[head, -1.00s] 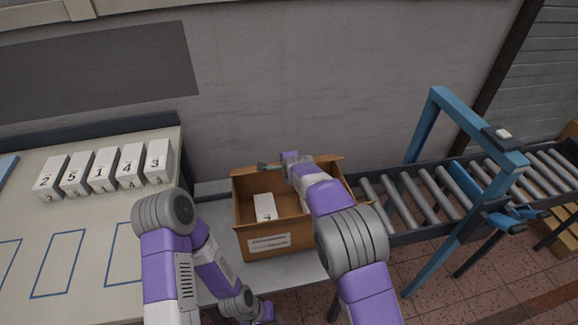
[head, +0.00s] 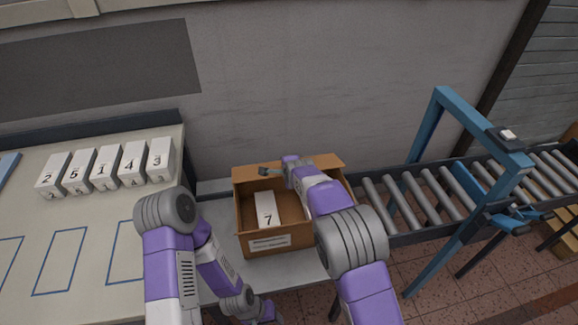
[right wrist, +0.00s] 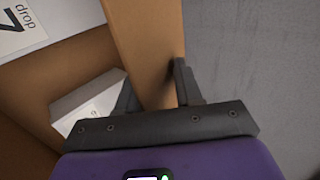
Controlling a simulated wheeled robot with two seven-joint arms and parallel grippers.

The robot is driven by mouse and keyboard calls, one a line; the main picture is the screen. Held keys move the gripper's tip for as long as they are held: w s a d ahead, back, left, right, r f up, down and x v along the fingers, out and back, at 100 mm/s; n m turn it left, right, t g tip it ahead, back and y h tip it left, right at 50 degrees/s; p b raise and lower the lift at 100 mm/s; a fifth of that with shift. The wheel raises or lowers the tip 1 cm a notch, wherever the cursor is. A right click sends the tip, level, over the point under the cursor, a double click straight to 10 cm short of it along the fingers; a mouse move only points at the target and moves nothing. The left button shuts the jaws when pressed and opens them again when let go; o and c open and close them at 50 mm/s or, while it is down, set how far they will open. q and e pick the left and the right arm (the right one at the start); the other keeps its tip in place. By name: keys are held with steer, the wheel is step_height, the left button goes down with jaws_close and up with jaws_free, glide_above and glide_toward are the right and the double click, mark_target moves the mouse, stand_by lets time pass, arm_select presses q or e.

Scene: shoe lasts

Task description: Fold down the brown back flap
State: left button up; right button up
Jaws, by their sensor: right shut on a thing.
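The brown back flap (head: 330,163) stands up along the far edge of an open cardboard box (head: 246,222). My right gripper (head: 273,171) is at this flap, reaching over the box from the front right. In the right wrist view the right gripper (right wrist: 156,92) has one finger on each side of a brown cardboard panel (right wrist: 140,45) and is shut on it. A white carton marked 7 (head: 266,210) stands inside the box. My left arm is folded at the lower left, and its gripper fingers do not show.
The box sits on a grey surface (head: 215,203) between a pale table with several numbered white cartons (head: 105,168) and a roller conveyor (head: 410,195). A blue frame (head: 430,130) stands over the conveyor. A grey wall rises behind the box.

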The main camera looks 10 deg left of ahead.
steer(key=shift+w+d+r, duration=0.15)
steer(key=shift+r, duration=0.1)
stand_by(0.4)
steer(key=shift+s+d+r, duration=0.25)
steer(key=shift+s+r, duration=0.1)
steer(key=shift+s, duration=0.35)
steer(key=shift+s+d+r, duration=0.2)
steer(key=shift+s+r, duration=0.15)
steer(key=shift+s, duration=0.35)
steer(key=shift+s+d+r+p, duration=0.1)
steer(key=shift+s+d+r, duration=0.25)
steer(key=shift+s, duration=0.4)
steer(key=shift+s+d+r+p, duration=0.1)
steer(key=shift+s+d+r, duration=0.1)
steer(key=shift+s+r, duration=0.45)
steer(key=shift+s+d+r+p, duration=0.1)
steer(key=shift+s+d+r, duration=0.15)
steer(key=shift+s, duration=0.65)
steer(key=p+v, duration=0.2)
steer(key=v, duration=0.5)
steer(key=shift+s, duration=0.25)
